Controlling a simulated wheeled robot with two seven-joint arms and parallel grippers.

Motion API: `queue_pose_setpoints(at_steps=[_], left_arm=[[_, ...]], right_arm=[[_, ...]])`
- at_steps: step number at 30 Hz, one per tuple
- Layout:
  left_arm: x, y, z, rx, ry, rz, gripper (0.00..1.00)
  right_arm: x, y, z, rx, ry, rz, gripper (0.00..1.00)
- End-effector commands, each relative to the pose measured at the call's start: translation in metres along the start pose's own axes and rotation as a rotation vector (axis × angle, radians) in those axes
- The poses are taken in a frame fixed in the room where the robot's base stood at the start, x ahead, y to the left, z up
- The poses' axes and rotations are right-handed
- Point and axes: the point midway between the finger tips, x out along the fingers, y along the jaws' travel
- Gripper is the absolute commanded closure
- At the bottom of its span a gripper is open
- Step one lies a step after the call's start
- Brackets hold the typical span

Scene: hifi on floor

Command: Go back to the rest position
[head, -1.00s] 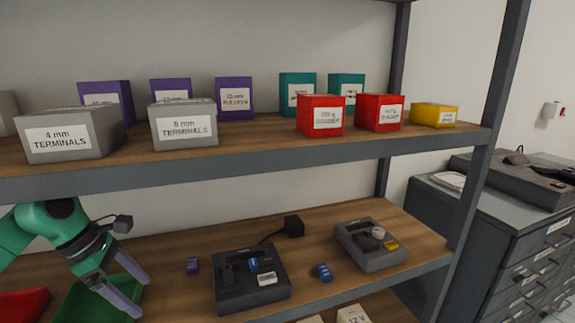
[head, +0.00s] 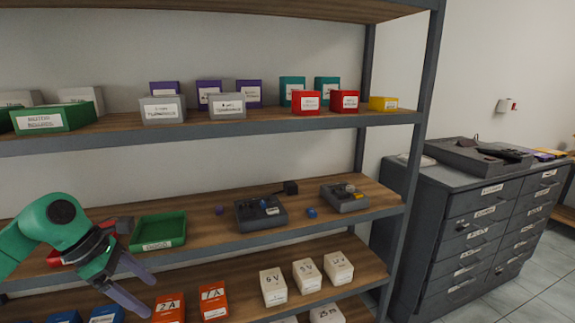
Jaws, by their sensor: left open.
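My left gripper (head: 142,286) comes in from the left on its green arm. Its two grey-purple fingers are apart with nothing between them. It shows in front of the shelf rack, below and left of the open green bin (head: 158,231). My right gripper is not in the head view.
The middle shelf (head: 335,220) holds a red bin (head: 68,258), two dark grey devices (head: 260,213) (head: 344,197) and small blue and purple blocks. Labelled boxes fill the upper shelf; orange and white boxes (head: 273,286) stand below. A grey drawer cabinet (head: 470,220) stands right, beside open floor (head: 540,290).

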Motion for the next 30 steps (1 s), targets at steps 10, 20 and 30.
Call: queue_pose_setpoints(at_steps=[10, 20, 30], left_arm=[[0.062, 0.027, 0.063, -0.342, -0.429, -0.084, 0.12], [0.187, 0.103, 0.018, -1.517, -1.044, -0.254, 0.12], [0.377, 0.008, -0.207, -2.843, -1.142, -0.099, 0.12]], right_arm=[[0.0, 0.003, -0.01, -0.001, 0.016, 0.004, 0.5], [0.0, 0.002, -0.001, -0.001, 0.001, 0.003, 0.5], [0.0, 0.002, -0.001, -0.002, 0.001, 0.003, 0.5]])
